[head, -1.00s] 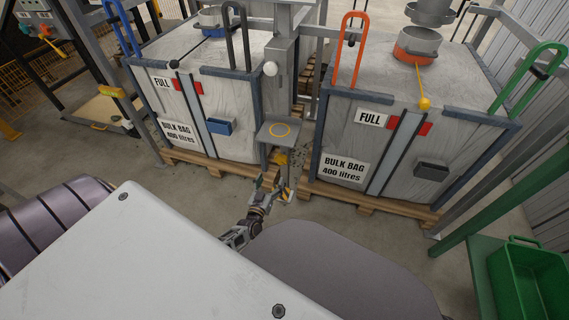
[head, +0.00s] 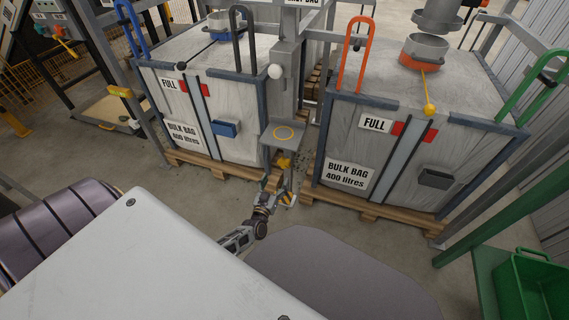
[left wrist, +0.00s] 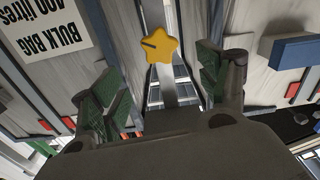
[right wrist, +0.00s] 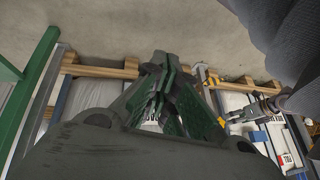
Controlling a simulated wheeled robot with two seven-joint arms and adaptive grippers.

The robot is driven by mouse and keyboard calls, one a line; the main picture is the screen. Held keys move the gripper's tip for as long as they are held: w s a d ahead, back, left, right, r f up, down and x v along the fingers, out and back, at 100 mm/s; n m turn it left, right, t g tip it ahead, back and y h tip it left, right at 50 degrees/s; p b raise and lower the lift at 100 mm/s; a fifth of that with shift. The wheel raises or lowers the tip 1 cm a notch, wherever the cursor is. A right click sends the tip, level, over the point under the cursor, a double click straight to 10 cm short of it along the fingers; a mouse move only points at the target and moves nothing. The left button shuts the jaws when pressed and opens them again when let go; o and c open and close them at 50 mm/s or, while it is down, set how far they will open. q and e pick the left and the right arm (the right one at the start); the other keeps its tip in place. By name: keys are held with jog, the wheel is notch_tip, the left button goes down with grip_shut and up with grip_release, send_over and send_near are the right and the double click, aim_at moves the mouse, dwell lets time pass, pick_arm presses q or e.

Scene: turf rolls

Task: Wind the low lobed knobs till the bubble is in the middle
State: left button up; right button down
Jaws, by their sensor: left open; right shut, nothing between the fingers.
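A yellow star-shaped lobed knob (left wrist: 160,46) sits on a grey post, between and beyond the fingers of my left gripper (left wrist: 160,85) in the left wrist view. In the head view a small yellow part (head: 284,162) shows under the grey shelf, just above my left gripper (head: 277,184). My left gripper is open and empty, apart from the knob. My right gripper (right wrist: 165,78) is shut and empty in the right wrist view; it is out of the head view. I cannot make out a bubble.
Two bulk bags in frames, the left (head: 235,95) and the right (head: 400,150), stand on wooden pallets either side of the grey post. A green bin (head: 530,285) is at lower right. Bare concrete floor lies before the pallets.

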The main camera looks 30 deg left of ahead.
aim_at(283, 164)
pick_arm(q)
jog(key=b+x, duration=0.3)
jog(key=x, duration=0.6)
jog(key=shift+b+x, duration=0.85)
jog(key=shift+x, duration=0.7)
pick_arm(e)
notch_tip(283, 164, down, 8)
jog(key=a+t+y, duration=0.1)
jog(key=shift+w+a+r+m, duration=0.15)
jog(key=shift+w+a+m, duration=0.1)
jog(key=shift+m, duration=0.15)
pick_arm(q)
jog(key=shift+a, duration=0.1)
jog(key=shift+c, duration=0.2)
jog(key=c, duration=1)
